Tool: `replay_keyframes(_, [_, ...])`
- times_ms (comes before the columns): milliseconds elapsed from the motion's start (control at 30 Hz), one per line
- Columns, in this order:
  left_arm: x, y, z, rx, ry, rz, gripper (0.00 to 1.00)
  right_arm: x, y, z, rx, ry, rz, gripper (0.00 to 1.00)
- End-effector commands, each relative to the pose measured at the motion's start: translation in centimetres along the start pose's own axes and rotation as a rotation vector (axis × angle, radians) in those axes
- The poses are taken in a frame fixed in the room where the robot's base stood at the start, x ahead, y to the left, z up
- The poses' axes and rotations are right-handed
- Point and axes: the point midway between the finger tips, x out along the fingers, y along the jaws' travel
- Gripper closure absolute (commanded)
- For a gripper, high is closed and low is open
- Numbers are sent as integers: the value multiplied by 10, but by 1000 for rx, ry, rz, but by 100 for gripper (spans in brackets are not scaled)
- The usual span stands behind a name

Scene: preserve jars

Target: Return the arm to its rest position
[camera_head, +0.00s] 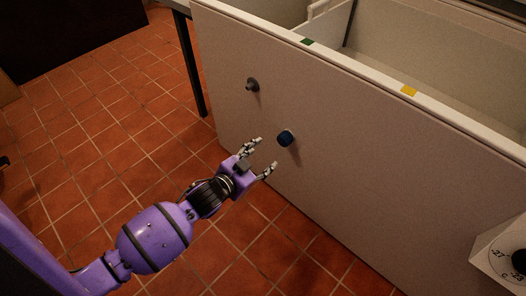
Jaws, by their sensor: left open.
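My left arm, purple with black bands, comes in from the lower left. My left gripper (262,158) is open, with nothing between its fingers. It is in front of the pale panel of a large white chest (370,180). My right gripper does not show.
The chest's open top shows a pale inside (420,75). Its rim carries a green mark (307,42) and a yellow mark (408,91). A dial box (503,258) stands at the lower right. A dark table leg (191,65) is at the chest's left. Tiled floor (90,130) is clear at left.

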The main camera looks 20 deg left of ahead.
Motion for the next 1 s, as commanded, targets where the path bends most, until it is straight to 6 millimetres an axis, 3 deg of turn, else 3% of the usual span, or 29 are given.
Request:
replay_keyframes(267, [0,0,1,10,-4,0,46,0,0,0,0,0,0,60])
replay_keyframes(367, [-5,10,-11,25,-1,5,46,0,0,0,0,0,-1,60])
replay_keyframes(467, [-34,35,16,-13,-58,18,46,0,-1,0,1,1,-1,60])
replay_keyframes(567, [-77,64,54,-69,-140,29,46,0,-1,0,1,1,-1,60])
replay_keyframes(800, [-211,126,140,-239,-387,16,46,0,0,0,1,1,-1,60])
replay_keyframes(1000, [-301,154,181,-344,-549,-24,46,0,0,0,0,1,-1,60])
